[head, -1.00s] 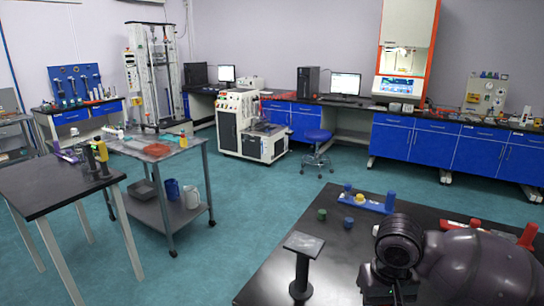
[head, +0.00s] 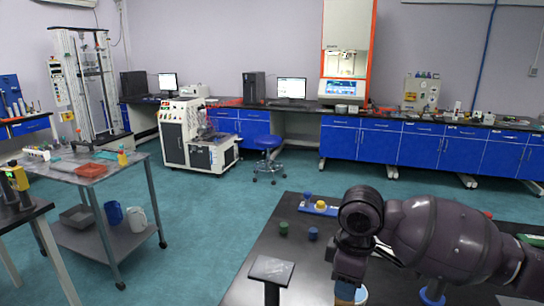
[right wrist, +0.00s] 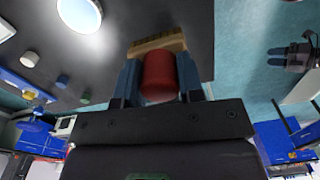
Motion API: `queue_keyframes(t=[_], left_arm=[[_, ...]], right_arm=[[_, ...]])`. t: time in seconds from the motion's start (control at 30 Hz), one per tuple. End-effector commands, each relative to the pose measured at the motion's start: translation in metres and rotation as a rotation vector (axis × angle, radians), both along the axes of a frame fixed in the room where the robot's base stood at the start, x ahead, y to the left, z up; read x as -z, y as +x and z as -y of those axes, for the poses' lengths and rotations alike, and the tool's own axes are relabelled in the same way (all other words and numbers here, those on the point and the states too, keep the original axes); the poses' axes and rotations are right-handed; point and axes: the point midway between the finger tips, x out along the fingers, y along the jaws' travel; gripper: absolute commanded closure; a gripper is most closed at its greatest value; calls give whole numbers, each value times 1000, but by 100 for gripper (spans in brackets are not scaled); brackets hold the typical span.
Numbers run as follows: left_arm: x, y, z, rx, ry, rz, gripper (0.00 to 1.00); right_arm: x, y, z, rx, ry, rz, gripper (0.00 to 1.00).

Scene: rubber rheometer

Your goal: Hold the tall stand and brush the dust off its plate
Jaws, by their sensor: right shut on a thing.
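The tall stand (head: 271,269) is upright on the black table at the lower middle of the head view. It has a flat grey square plate on a dark post, and its base is cut off by the frame edge. My right gripper (right wrist: 159,72) is shut on the red handle of a brush (right wrist: 159,82), with a tan bristle strip (right wrist: 157,44) at the far end. In the head view my right wrist hangs to the right of the stand, apart from it. I cannot make out dust on the plate. My left gripper is not in view.
The black table (head: 305,265) holds a green knob (head: 284,228), a blue knob (head: 313,233) and a blue block (head: 318,208) with a yellow piece behind the stand. A grey cart (head: 85,180) stands at the left. Open floor lies between.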

Motion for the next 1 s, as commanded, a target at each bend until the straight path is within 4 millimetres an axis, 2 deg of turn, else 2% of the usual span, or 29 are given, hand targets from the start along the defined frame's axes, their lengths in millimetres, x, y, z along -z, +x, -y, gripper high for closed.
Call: queue_keyframes(t=[0.4,1.0], left_arm=[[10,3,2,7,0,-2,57],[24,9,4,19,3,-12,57]], right_arm=[[-21,30,-46,-780,13,15,84],[-57,60,-109,-1895,16,37,84]])
